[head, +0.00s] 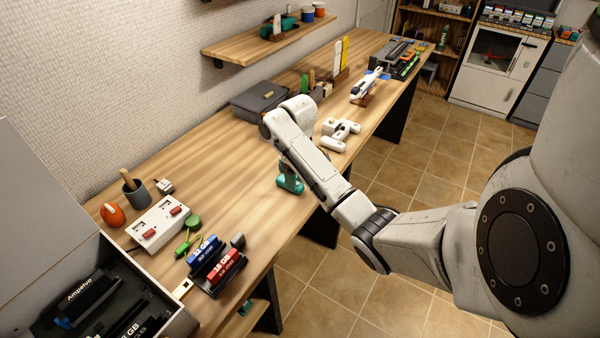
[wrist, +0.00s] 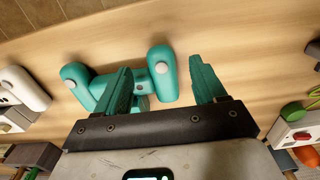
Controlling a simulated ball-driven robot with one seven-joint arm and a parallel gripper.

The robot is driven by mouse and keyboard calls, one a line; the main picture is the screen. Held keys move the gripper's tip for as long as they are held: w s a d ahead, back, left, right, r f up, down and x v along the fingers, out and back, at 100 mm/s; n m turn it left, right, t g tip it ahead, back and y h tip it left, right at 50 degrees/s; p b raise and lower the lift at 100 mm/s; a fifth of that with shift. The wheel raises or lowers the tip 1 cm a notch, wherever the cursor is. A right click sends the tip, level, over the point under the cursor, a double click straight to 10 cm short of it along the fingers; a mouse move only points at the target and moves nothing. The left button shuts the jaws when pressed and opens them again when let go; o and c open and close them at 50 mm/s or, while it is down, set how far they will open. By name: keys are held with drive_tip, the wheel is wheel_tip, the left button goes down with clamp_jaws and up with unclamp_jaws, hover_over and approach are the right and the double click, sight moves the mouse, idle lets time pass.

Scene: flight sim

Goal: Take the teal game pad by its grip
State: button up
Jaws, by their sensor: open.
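The teal game pad lies on the wooden bench. In the wrist view its body (wrist: 125,62) and two rounded grips with pale grey buttons show, one grip (wrist: 75,74) at left and the other (wrist: 163,70) at right. My gripper (wrist: 160,64) is open, its teal fingers on either side of the right grip in the picture. The left finger covers part of the pad's body. I cannot tell whether the fingers are down at the grip's height.
A white game pad (head: 340,133) lies just beyond on the bench (head: 240,190). A dark grey case (head: 262,101) stands by the wall. A white switch box (head: 158,223), a green item and blue and red modules lie nearer. Bare wood surrounds the teal pad on the near side.

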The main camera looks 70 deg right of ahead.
sight(298, 184)
drive_tip(key=shift+f, duration=1.85)
drive_tip(key=shift+c, duration=0.5)
drive_tip(key=c, duration=1.2)
drive_tip(key=shift+r+p, duration=0.15)
drive_tip(key=shift+p, duration=0.15)
